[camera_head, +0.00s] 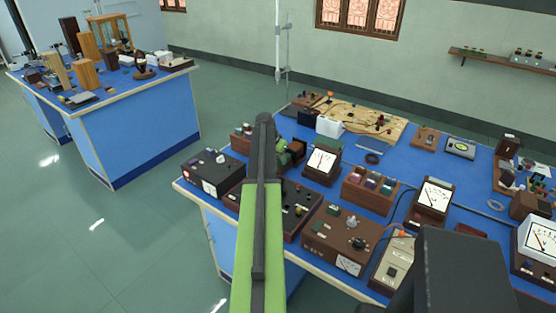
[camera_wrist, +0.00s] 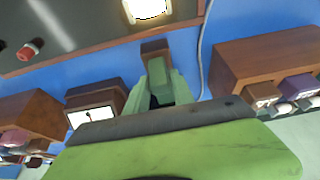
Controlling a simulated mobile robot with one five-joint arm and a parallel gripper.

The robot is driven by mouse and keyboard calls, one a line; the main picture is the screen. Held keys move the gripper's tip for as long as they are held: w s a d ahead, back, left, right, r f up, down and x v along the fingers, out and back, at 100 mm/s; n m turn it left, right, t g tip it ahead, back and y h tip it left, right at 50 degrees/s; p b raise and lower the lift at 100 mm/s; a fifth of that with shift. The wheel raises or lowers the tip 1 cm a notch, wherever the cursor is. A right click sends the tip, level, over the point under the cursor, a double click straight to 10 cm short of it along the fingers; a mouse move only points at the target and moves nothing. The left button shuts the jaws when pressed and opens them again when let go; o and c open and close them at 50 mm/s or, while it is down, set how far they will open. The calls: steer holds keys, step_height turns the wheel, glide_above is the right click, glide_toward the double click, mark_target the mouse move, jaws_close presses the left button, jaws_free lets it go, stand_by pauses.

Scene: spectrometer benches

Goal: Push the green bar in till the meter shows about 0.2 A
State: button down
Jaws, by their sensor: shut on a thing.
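The green bar (camera_wrist: 158,72) shows in the wrist view between the light-green jaws of my gripper (camera_wrist: 162,88). The jaws are shut on it. A brown block (camera_wrist: 154,47) is at its far end; I cannot tell how far the bar is in. In the head view my gripper (camera_head: 287,157) is at the bench's left part, partly hidden behind my arm. A meter with a white face (camera_head: 322,160) stands just right of it. A small white-faced meter (camera_wrist: 92,117) also shows in the wrist view, left of the jaws. Its reading is too small to tell.
A brown box with coloured plugs (camera_head: 370,190) stands right of the meter. A dark box (camera_head: 212,172) stands at the left edge. More meters (camera_head: 434,195) and brown boxes (camera_head: 343,238) crowd the front. A second blue bench (camera_head: 140,140) is across the floor.

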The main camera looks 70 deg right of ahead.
steer(key=shift+w+d, duration=0.15)
stand_by(0.7)
steer(key=d, duration=0.3)
steer(key=shift+s, duration=0.35)
steer(key=shift+a, duration=0.1)
steer(key=c, duration=1.2)
jaws_free()
steer(key=shift+s, duration=0.1)
steer(key=p+v, duration=1.6)
steer(key=v, duration=0.1)
steer(key=shift+r, duration=0.2)
